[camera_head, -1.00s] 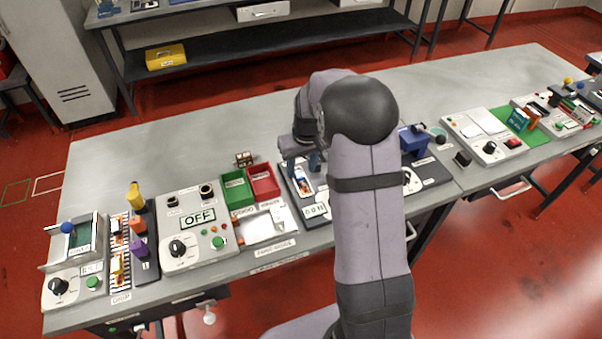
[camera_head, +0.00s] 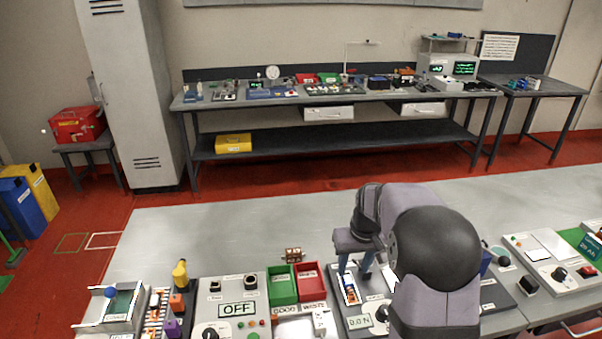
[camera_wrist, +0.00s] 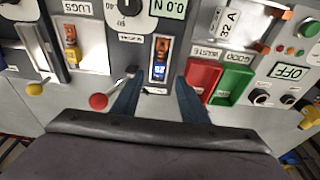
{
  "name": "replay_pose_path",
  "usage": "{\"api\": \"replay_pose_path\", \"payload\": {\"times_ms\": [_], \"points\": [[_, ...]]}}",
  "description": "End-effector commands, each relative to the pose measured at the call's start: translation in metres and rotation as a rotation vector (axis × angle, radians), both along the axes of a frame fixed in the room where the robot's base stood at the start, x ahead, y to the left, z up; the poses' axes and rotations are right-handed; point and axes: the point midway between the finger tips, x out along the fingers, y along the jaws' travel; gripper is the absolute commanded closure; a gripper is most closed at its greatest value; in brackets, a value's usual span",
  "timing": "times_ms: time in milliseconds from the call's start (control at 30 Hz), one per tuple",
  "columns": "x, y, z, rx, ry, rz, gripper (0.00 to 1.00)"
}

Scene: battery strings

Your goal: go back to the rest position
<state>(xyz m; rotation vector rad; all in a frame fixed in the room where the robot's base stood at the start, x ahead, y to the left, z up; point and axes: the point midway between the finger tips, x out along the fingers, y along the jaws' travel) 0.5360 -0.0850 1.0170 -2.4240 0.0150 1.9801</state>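My gripper (camera_head: 355,260) is above the tester panel with the 0.0 N display (camera_head: 360,321) in the head view. In the wrist view my gripper (camera_wrist: 158,98) shows two blue fingers spread apart with nothing held between them. A blue and orange cell (camera_wrist: 160,57) lies in the panel's slot, ahead of the fingers and apart from them. The same cell (camera_head: 350,291) shows in the head view below the fingers. My arm hides part of the bench to the right of the panel.
The red bin (camera_head: 310,281) and green bin (camera_head: 281,288) stand left of the panel. Further left are the OFF panel (camera_head: 218,329) and a rack with coloured clips (camera_head: 179,302). A rear bench (camera_head: 290,101) holds equipment.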

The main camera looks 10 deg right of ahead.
Motion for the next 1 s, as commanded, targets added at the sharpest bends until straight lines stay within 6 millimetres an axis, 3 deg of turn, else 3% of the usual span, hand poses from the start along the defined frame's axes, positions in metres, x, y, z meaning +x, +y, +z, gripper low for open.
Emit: {"api": "replay_pose_path", "payload": {"times_ms": [100,167,300,400,600,700,833,1000], "points": [[-0.001,-0.001,-0.003,0.011,-0.001,-0.072,0.6],[-0.021,0.002,-0.02,0.019,0.046,-0.101,0.6],[-0.082,0.012,-0.056,0.033,0.174,-0.149,0.6],[-0.134,0.022,-0.066,0.036,0.252,-0.17,0.6],[-0.232,0.051,-0.062,0.026,0.342,-0.13,0.6],[-0.264,0.063,-0.054,0.015,0.344,-0.09,0.6],[-0.274,0.072,-0.042,0.007,0.297,-0.049,0.6],[-0.259,0.08,-0.025,0.0,0.214,-0.01,0.6]]}}
